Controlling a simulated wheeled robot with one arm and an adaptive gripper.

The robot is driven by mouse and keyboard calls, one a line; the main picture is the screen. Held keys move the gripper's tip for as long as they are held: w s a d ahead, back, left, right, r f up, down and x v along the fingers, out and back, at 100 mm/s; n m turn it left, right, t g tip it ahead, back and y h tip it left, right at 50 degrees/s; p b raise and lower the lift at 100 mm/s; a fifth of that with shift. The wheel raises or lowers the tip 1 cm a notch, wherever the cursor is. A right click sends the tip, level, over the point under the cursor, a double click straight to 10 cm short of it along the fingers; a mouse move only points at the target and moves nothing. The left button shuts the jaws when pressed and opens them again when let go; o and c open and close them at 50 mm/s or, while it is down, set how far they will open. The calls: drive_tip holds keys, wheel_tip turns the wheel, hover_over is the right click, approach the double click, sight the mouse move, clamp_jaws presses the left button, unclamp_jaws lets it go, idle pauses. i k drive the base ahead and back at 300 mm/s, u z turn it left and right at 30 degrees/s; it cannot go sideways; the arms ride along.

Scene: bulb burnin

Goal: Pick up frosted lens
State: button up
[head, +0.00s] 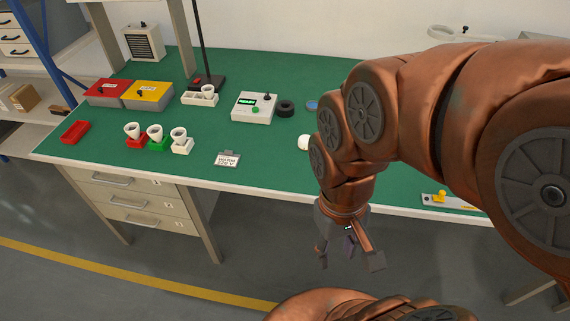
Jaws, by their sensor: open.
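I cannot tell for certain which thing is the frosted lens. A white rounded object (304,142) lies on the green bench top, partly hidden behind my arm. A small bluish disc (311,105) lies farther back, close to my arm's left edge. My gripper (349,260) hangs in front of the bench's front edge, over the floor, fingers pointing down. Its fingers are apart with nothing between them. It is apart from both objects.
On the green bench (265,160) stand white cups on red, green and white bases (155,144), a control box (254,107), a black ring (286,108), a lamp stand (206,80), red and yellow boxes (153,95) and a sign (228,159). My arm hides much of the bench's right side.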

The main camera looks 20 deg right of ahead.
sight(303, 141)
drive_tip(key=u, duration=0.15)
drive_tip(key=k, duration=0.55)
drive_tip(key=u, duration=0.9)
drive_tip(key=i, duration=1.1)
drive_tip(key=z, duration=0.8)
